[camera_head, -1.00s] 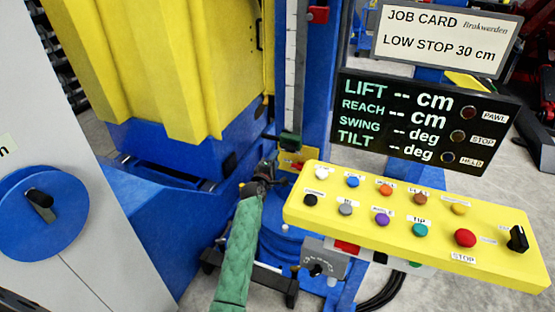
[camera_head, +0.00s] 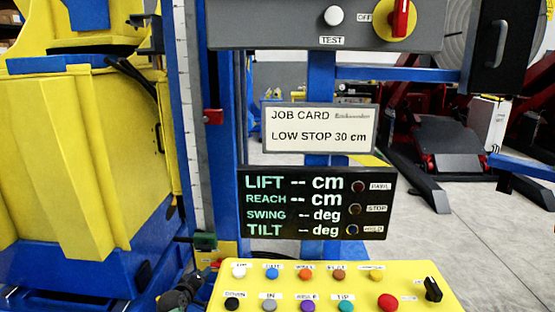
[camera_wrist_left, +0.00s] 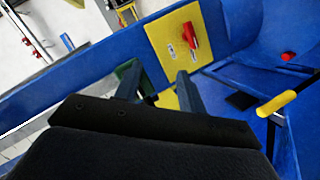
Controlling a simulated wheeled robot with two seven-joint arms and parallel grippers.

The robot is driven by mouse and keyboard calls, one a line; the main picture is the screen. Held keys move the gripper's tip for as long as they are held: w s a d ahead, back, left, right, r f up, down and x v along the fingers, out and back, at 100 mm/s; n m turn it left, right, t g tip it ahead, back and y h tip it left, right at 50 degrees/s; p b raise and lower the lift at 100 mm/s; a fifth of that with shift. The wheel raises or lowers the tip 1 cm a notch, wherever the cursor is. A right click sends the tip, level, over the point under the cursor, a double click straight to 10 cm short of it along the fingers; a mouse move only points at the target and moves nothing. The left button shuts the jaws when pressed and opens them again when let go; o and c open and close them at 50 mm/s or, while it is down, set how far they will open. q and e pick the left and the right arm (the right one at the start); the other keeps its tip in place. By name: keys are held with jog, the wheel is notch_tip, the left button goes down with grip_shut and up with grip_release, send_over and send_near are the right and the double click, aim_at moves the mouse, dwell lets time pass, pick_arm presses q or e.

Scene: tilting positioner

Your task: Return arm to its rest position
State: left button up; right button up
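My left gripper (camera_head: 182,291) shows only in part at the bottom edge of the head view, just left of the yellow button panel (camera_head: 330,290). In the left wrist view its two fingers (camera_wrist_left: 160,88) are spread apart, with nothing held between them. Beyond the fingertips is a yellow plate (camera_wrist_left: 165,50) with a red handle (camera_wrist_left: 190,35) on a blue frame. The fingers look apart from the handle. My right gripper is in neither view.
A display (camera_head: 315,204) shows dashes for lift, reach, swing and tilt. Above it hangs a job card (camera_head: 320,128) reading "LOW STOP 30 cm". A grey box (camera_head: 300,25) with a red and yellow switch (camera_head: 398,18) is at the top. Grey floor lies open at right.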

pick_arm(q)
jog(key=s+d+f+m+g, duration=0.3)
jog(key=s+f, duration=0.7)
jog(key=s, duration=0.8)
jog(key=s+d+f+m+g+y, duration=0.1)
jog(key=s+d+f+m+g, duration=0.3)
jog(key=s+f, duration=0.7)
jog(key=s+d+f+m+g+y, duration=0.1)
jog(key=s+d+f+m+g, duration=0.2)
jog(key=s+f, duration=0.8)
jog(key=s+g, duration=0.2)
jog(key=s, duration=1.2)
jog(key=shift+s+d+f+m+g, duration=0.15)
jog(key=shift+s+d+m+g, duration=0.15)
jog(key=shift+s+d, duration=0.1)
